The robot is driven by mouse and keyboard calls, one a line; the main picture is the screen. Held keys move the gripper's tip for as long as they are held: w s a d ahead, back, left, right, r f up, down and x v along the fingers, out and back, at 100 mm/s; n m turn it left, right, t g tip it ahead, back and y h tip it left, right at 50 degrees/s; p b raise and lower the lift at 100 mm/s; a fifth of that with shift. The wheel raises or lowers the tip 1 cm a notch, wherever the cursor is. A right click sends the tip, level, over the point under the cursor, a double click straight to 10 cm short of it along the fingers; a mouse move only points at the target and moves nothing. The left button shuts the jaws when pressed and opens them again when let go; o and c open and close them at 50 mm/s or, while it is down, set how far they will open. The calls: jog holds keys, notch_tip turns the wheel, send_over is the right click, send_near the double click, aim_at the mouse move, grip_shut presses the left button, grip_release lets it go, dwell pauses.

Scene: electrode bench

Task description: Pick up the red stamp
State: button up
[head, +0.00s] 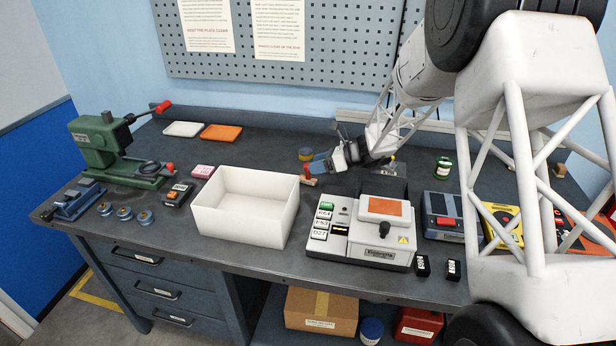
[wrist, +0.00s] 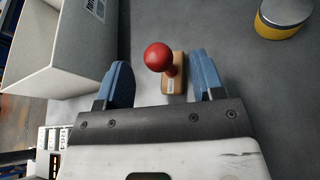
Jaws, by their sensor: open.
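The red stamp (wrist: 158,57) has a round red knob on a wooden base and stands on the dark bench top. In the wrist view it sits between the two blue fingers of my gripper (wrist: 162,80), with a gap on each side. The fingers are apart and hold nothing. In the head view the stamp (head: 308,176) is just right of the white bin, and my gripper (head: 314,168) reaches it from the right. The fingers partly overlap there, so their height over the bench is hard to tell.
An open white bin (head: 210,208) stands just left of the stamp. A yellow-banded tin (wrist: 284,16) stands behind it. A white machine with an orange panel (head: 385,206) is in front and to the right. Bare bench (head: 265,150) lies behind the bin.

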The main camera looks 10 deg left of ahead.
aim_at(303, 178)
jog(key=shift+x, duration=2.55)
jog(key=shift+s, duration=0.15)
jog(key=shift+c, duration=0.3)
jog(key=c, duration=0.9)
